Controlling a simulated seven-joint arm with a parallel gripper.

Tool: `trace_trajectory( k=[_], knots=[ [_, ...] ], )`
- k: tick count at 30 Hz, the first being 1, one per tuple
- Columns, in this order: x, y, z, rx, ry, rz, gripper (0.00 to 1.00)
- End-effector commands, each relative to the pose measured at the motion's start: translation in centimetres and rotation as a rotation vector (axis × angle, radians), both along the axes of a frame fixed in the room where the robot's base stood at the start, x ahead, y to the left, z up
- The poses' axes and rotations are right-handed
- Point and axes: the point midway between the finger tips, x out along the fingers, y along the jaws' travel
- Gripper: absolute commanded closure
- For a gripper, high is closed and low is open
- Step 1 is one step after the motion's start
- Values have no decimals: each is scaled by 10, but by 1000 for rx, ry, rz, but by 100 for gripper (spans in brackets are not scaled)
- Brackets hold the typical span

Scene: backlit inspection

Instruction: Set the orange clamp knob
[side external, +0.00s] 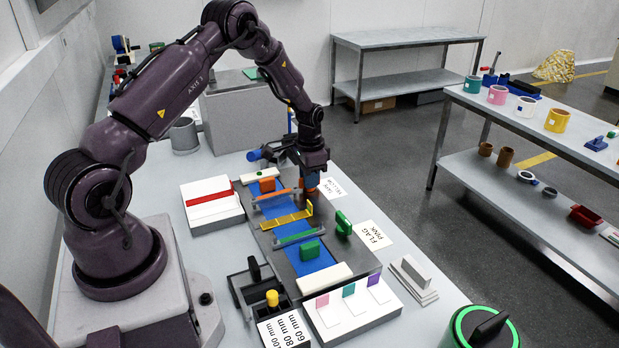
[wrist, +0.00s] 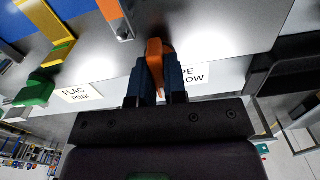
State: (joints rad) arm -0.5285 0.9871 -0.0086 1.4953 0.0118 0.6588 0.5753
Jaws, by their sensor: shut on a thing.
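My gripper (side external: 312,182) is shut on the orange clamp knob, at the right edge of the dark fixture plate. In the wrist view the orange knob (wrist: 155,62) stands between the two blue fingers (wrist: 158,82); the fingers cover its sides. The orange clamp bar (side external: 274,194) lies across the blue strip, and its end (wrist: 114,15) shows in the wrist view apart from the knob. A second orange block (side external: 267,185) sits on the strip beside the bar.
A yellow clamp bar (side external: 285,219), a green clamp bar (side external: 299,237) and a green knob (side external: 343,223) are on or beside the plate. A "FLAG PINK" card (side external: 373,235) lies to the right. A white flag holder (side external: 350,312) stands in front.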

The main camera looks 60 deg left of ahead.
Motion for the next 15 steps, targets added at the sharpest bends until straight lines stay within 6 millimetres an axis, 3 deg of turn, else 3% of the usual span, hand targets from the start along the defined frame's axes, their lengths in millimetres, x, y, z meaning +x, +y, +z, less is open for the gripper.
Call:
trace_trajectory(
  k=[15],
  knots=[
    [0, 0, 2, -1, 1, 79, 100]
  ],
)
